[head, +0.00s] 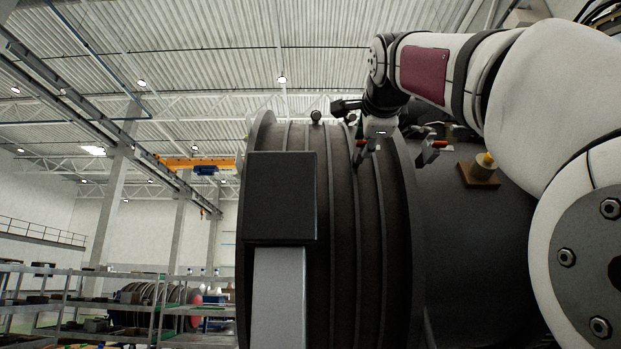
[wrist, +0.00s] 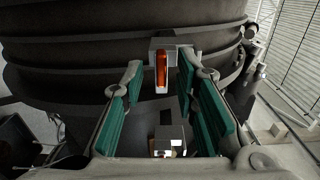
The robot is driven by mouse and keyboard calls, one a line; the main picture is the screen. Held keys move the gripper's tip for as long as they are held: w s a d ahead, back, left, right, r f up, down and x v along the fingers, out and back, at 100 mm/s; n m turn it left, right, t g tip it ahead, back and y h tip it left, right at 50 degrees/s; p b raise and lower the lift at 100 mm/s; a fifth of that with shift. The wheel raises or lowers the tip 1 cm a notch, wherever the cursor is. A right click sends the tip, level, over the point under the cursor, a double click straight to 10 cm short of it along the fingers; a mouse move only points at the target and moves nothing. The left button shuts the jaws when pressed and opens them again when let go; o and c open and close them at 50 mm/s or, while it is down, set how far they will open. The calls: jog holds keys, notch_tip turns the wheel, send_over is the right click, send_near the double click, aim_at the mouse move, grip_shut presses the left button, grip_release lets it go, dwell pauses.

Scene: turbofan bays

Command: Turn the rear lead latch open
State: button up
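A latch with an orange-red handle (wrist: 162,71) on a grey block shows in the wrist view, against the dark ribbed engine casing (wrist: 90,60). My gripper (wrist: 160,84) is open, with its two teal-padded fingers left and right of the handle and nothing clearly clamped. In the head view my gripper (head: 374,140) is at the upper part of the casing (head: 335,220), beside a small orange-tipped part (head: 361,143). Another orange-tipped latch (head: 439,144) sits to its right. I cannot tell from labels which is the rear lead latch, nor whether a finger touches the handle.
A yellow knob on a brown block (head: 480,172) sits on the casing right of the gripper. A dark box on a grey post (head: 281,195) stands in front of the casing. Shelving (head: 70,300) is at lower left. A grey block with white patches (wrist: 170,146) lies low between the fingers.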

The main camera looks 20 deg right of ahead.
jog(key=v, duration=1.1)
jog(key=shift+s+a, duration=0.15)
jog(key=shift+s, duration=0.25)
jog(key=a+f+n+g+y+p, duration=0.15)
jog(key=f+n, duration=0.25)
jog(key=f, duration=0.6)
jog(key=s+a+f+n+g+y, duration=0.1)
jog(key=a+f+n+g+y, duration=0.2)
jog(key=f, duration=0.8)
jog(key=a+f+n+g+p, duration=0.1)
jog(key=f+n+g, duration=0.1)
jog(key=f+n, duration=0.6)
jog(key=s+a+f+n+g, duration=0.1)
jog(key=s+f+n+g, duration=0.1)
jog(key=s+f, duration=0.3)
jog(key=s+a+f+n+g+y+p, duration=0.1)
jog(key=s+f, duration=0.4)
jog(key=f, duration=0.9)
jog(key=s+a+f+n+g+y, duration=0.1)
jog(key=s+a+f+n+g, duration=0.2)
jog(key=f, duration=0.7)
jog(key=shift+s+n, duration=0.9)
jog(key=shift+s, duration=0.25)
jog(key=shift+f+y, duration=0.1)
jog(key=shift+y, duration=0.15)
